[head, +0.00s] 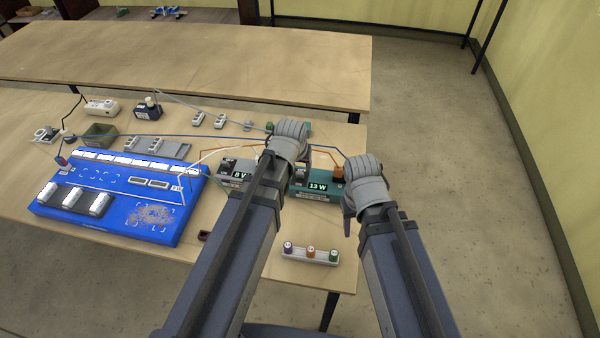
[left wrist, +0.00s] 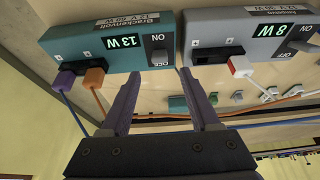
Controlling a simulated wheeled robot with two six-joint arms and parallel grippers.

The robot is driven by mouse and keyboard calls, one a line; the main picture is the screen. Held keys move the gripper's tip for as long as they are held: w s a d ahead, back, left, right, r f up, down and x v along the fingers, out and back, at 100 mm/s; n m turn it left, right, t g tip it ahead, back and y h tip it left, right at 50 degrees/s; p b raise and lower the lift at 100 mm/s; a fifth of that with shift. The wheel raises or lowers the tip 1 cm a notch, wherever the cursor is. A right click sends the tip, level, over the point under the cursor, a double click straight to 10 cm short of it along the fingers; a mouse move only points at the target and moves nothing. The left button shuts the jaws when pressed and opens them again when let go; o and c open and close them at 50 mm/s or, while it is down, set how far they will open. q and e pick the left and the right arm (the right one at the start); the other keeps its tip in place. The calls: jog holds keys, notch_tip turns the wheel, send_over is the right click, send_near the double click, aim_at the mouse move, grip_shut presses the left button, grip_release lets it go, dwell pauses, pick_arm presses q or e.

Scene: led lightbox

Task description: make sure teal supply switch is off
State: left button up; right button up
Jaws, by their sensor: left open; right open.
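The teal supply (head: 318,187) stands on the near table, partly hidden behind my arms. It fills the upper left of the left wrist view (left wrist: 85,45), which shows it upside down, with a lit 13 W display. Its switch (left wrist: 158,53) sits between ON and OFF marks; I cannot tell which side is pressed. My left gripper (left wrist: 158,74) is open and empty, its fingertips just in front of the switch end of the teal supply. In the head view my left wrist (head: 286,140) hides its fingers. My right gripper (head: 348,203) is open, mostly hidden by its wrist, right of the teal supply.
A grey supply (head: 238,170) with a lit display stands left of the teal one; its switch (left wrist: 298,45) shows in the wrist view. Purple and orange plugs sit in the teal supply. A blue lightbox board (head: 110,208), cables and a plug rack (head: 310,255) are on the table.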

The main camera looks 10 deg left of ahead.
aim_at(300, 172)
pick_arm(q)
jog(key=b+x, duration=0.5)
jog(key=x, duration=0.1)
jog(key=shift+w+f+b, duration=0.1)
jog(key=shift+f+b, duration=0.2)
pick_arm(e)
notch_tip(300, 172, down, 6)
jog(key=shift+f, duration=0.1)
pick_arm(q)
grip_shut()
